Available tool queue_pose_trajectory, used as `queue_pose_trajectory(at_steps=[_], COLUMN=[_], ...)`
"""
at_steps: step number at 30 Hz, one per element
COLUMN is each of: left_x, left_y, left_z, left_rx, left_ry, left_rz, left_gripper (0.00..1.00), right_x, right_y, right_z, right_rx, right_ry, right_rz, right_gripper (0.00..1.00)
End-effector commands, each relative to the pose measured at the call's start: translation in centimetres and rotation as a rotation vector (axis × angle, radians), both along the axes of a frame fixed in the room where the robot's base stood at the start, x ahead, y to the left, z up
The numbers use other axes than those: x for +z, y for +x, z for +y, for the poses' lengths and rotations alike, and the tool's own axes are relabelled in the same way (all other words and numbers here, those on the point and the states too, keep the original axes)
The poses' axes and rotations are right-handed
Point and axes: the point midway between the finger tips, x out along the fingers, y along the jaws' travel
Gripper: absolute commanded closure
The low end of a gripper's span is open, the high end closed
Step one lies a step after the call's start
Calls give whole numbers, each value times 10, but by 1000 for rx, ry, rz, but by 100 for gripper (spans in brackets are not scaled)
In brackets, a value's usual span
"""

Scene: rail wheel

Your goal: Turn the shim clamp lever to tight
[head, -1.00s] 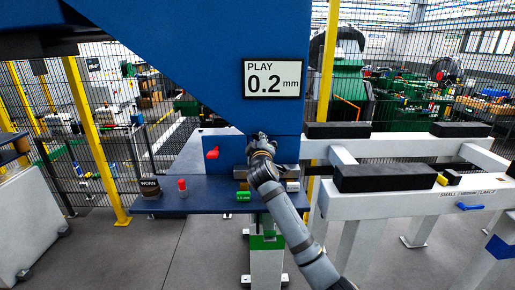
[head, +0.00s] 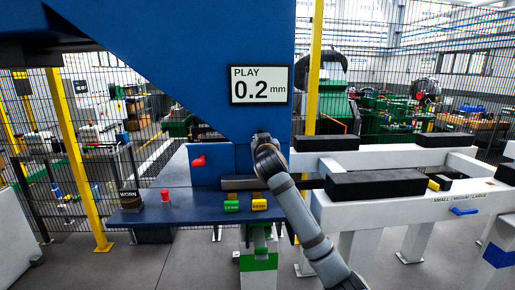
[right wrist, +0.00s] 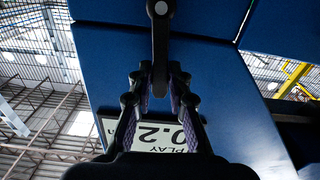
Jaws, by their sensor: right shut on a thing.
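My right gripper (head: 262,140) is at the blue machine (head: 200,60), just below its display. In the right wrist view the gripper (right wrist: 160,85) is shut on a dark grey lever (right wrist: 160,50), which runs from a round pivot at the top down between the fingers. In the head view the gripper and wrist largely hide this lever. The display (head: 260,85) reads PLAY 0.2 mm. My left gripper is not in view.
A red handle (head: 198,161) sticks out left of my gripper. White beams with black pads (head: 375,185) fill the right side.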

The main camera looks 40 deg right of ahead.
Motion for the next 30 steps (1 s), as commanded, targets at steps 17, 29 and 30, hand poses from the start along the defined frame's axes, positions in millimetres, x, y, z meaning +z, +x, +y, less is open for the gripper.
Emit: queue_pose_trajectory(at_steps=[17, 29, 30], left_x=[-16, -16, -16], left_y=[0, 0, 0], left_z=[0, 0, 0], left_rx=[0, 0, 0], left_ry=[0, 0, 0], left_rz=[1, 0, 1], left_gripper=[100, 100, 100], right_x=[1, 1, 1], right_y=[-4, -4, -4], right_z=[-7, -7, -7], right_rx=[0, -1, 0], right_ry=[108, 108, 108], right_rz=[-69, -67, -67], right_gripper=[100, 66, 61])
